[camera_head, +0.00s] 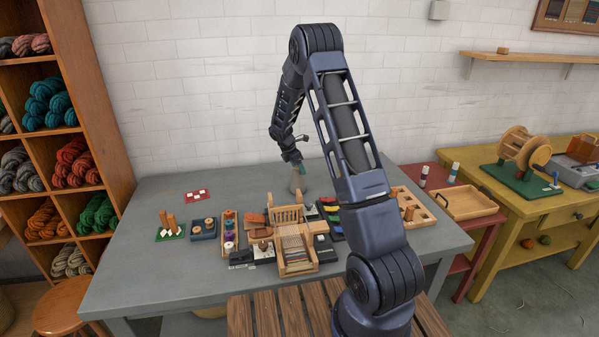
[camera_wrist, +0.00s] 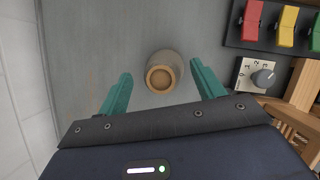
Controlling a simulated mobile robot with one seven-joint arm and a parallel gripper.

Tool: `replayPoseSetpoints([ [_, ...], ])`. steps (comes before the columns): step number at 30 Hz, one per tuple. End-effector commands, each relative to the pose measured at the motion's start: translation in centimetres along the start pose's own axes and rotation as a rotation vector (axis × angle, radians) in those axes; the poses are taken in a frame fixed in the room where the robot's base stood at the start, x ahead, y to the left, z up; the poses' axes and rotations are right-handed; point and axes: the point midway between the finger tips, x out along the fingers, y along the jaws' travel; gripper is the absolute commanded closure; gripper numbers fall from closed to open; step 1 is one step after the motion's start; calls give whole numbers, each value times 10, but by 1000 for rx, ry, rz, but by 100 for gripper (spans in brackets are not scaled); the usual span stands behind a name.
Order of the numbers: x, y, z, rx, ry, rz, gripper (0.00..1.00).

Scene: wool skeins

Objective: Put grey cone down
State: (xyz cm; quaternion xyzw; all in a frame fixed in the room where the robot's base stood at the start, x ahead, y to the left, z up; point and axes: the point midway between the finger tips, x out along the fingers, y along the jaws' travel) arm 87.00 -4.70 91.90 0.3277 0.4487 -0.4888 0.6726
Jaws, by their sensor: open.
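The grey cone (camera_wrist: 164,64) stands on the grey table (camera_head: 150,235) near its back edge. In the wrist view I look down on its round tan top. It also shows in the head view (camera_head: 296,184), small and partly hidden behind my fingers. My gripper (camera_wrist: 161,71) is open, with one teal finger on each side of the cone and a gap on both sides. In the head view my gripper (camera_head: 300,168) is just above the cone.
Red, yellow and green pieces on a dark tray (camera_wrist: 270,43) and a small plate with a dial (camera_wrist: 262,77) lie right of the cone. A wooden loom (camera_head: 297,258) stands nearer the front. A red card (camera_head: 197,195) lies left, with bare table between.

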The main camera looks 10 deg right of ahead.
Motion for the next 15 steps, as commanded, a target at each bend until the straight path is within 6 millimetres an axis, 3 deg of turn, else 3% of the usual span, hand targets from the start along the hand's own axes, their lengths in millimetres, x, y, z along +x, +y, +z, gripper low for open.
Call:
replayPoseSetpoints([
  [6,-45,1,1,0,0,4,32],
  [15,-82,0,0,0,0,1,32],
])
